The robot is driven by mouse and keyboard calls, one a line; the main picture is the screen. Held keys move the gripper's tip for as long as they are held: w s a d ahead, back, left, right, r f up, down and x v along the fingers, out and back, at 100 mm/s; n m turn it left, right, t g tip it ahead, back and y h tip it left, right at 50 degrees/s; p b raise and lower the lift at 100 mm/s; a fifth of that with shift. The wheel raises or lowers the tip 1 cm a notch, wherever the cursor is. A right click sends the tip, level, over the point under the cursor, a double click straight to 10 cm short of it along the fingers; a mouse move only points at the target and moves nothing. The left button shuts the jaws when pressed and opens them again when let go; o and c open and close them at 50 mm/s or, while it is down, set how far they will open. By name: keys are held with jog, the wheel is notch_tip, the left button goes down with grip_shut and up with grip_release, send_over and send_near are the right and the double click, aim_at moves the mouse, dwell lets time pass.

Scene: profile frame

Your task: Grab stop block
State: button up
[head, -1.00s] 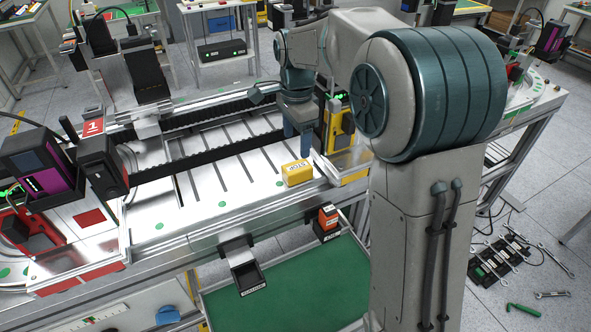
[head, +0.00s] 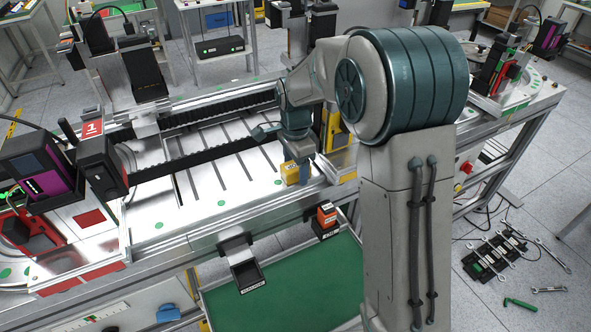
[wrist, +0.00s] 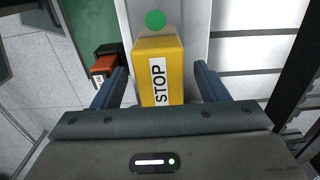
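The yellow stop block (head: 290,174) sits on the metal bed near the front edge of the workbench, partly hidden by my gripper in the head view. In the wrist view the stop block (wrist: 158,68) shows its white STOP label between my two fingers. My gripper (head: 304,172) is low over the bed at the block. In the wrist view my gripper (wrist: 160,84) is open, with a finger on each side of the block and a visible gap on both sides.
An orange and black box (head: 326,218) hangs on the front rail just below the block. A black holder (head: 246,270) is to its left. A yellow-framed post (head: 338,128) stands close behind my gripper. A black rail (head: 200,148) crosses the bed; the slotted bed left of the block is clear.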

jog(key=c, duration=1.1)
jog(key=shift+r+b, duration=0.3)
jog(key=shift+r, duration=4.75)
